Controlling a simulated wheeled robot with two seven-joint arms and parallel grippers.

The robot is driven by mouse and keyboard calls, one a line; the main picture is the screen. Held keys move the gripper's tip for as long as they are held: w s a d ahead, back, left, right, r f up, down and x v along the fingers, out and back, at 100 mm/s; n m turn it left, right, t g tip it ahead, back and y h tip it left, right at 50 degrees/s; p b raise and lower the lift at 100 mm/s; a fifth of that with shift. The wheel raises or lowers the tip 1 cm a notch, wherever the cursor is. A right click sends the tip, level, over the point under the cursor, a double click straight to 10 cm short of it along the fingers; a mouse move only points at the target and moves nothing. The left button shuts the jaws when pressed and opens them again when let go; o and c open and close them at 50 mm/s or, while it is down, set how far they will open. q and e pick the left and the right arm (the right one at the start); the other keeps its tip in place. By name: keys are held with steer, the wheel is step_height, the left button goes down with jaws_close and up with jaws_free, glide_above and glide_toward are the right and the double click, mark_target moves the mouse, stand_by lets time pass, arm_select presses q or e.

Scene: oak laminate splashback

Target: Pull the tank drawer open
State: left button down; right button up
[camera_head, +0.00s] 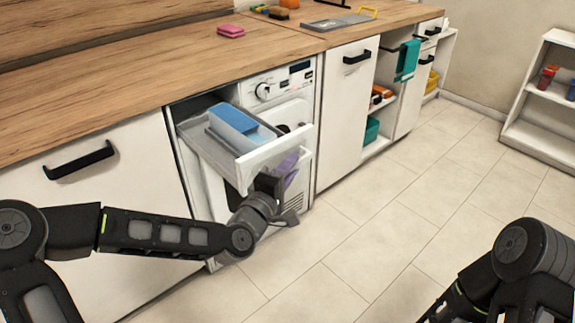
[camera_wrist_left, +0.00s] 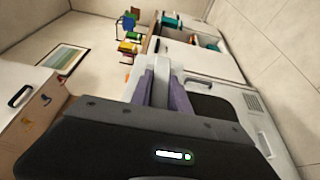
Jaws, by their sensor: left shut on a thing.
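The tank drawer (camera_head: 275,150) sticks out of the upper left of the white appliance (camera_head: 293,107). It is clearly open, and a tank with a blue top (camera_head: 238,122) lies in it. My left gripper (camera_head: 285,172) is at the drawer's front panel, shut on it. One purple finger shows below the panel in the head view. In the left wrist view the white drawer front (camera_wrist_left: 162,88) sits between the two purple fingers. The exact grip on the panel is partly hidden by the gripper body. Only part of my right arm shows at the lower right; its gripper is out of view.
A wooden worktop (camera_head: 130,85) runs above the appliance, with a pink sponge (camera_head: 231,31) on it. White cupboards with black handles flank the appliance. A teal towel (camera_head: 407,60) hangs farther right. A white shelf (camera_head: 545,110) stands at far right. The tiled floor (camera_head: 370,225) ahead is clear.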

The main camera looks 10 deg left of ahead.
arm_select(q)
steer(key=c, duration=1.2)
jaws_free()
steer(key=shift+c, duration=0.2)
steer(key=p+v, duration=0.2)
steer(key=v, duration=0.5)
steer(key=shift+s+a, duration=0.2)
steer(key=shift+s, duration=0.15)
